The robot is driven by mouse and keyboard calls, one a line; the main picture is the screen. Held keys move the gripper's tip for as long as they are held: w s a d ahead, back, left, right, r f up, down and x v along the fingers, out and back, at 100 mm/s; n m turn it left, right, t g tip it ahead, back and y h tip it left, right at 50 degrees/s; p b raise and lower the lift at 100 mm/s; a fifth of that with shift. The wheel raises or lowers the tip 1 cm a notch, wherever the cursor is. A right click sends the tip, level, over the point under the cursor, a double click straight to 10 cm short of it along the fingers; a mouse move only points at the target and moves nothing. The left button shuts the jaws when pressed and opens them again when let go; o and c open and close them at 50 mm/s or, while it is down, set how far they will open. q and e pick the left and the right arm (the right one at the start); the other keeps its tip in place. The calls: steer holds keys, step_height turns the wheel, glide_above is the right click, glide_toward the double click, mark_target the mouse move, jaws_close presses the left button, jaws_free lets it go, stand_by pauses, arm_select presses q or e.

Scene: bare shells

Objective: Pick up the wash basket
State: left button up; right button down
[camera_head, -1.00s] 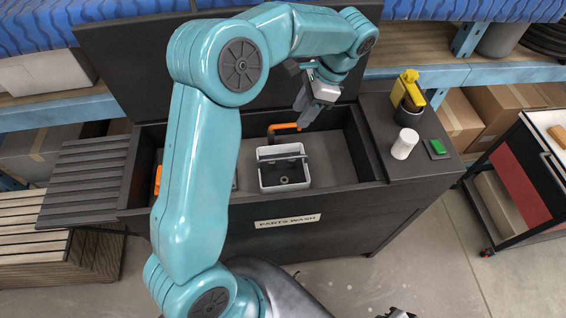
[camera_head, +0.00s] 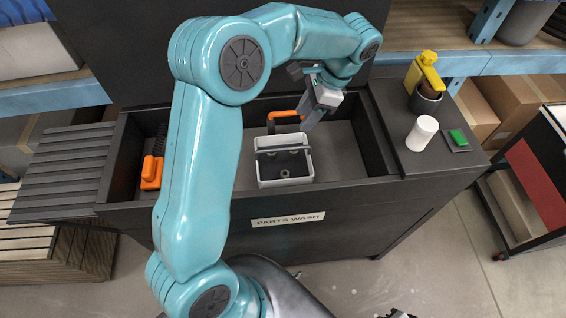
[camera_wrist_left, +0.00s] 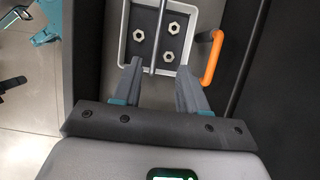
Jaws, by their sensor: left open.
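The wash basket (camera_head: 286,182) is a small light-grey open box in the sink of the dark parts washer. A thin dark handle bar spans its top, and nuts lie on its dark floor. In the left wrist view the basket (camera_wrist_left: 125,42) shows three nuts, with the bar (camera_wrist_left: 160,30) running lengthwise. My left gripper (camera_head: 307,127) is open and empty, above the basket's back right corner. In the wrist view its fingers (camera_wrist_left: 160,68) stand on either side of the bar's line, apart from it. A small dark part at the head view's bottom edge may be my right gripper (camera_head: 400,313).
An orange spout (camera_head: 285,115) stands close behind the basket. An orange-handled brush (camera_head: 152,172) is at the sink's left. The raised lid (camera_head: 130,60) stands behind.

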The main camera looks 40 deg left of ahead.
arm_select(q)
steer(key=x, duration=1)
steer(key=shift+s+f, duration=0.1)
steer(key=shift+f, duration=0.05)
steer(key=p, duration=0.1)
glide_above(281, 165)
step_height(281, 165, down, 4)
steer(key=shift+f, duration=0.3)
steer(key=shift+f, duration=0.25)
jaws_close()
